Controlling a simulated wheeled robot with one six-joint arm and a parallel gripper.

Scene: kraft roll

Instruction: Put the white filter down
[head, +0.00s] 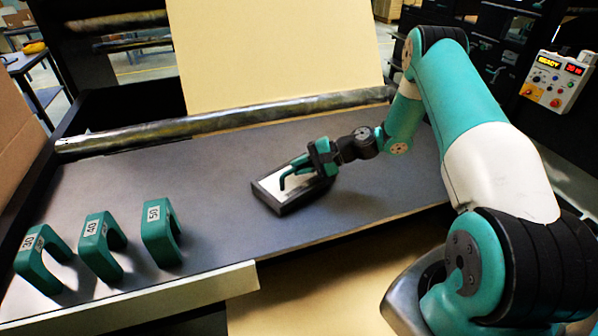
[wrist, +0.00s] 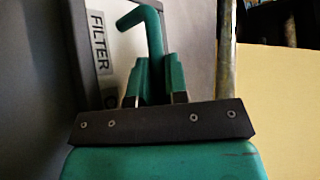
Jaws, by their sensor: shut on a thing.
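The white filter (head: 272,191) has a white face in a dark frame and a green handle. In the head view it is at the middle of the dark table (head: 225,235), tilted in view; I cannot tell whether it touches the surface. My gripper (head: 312,162) is shut on its green handle. In the wrist view the filter (wrist: 115,66) shows its "FILTER" label, and the handle (wrist: 153,35) runs between the fingers of my gripper (wrist: 158,78). The filter's lower part is hidden there by my gripper.
Three green brackets marked 30 (head: 28,262), 40 (head: 100,248) and 50 (head: 160,232) stand at the table's left. A metal roller (head: 225,122) crosses behind, with kraft paper (head: 275,50) rising beyond it. A control box (head: 556,80) reads "READY" at right. Table around the filter is clear.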

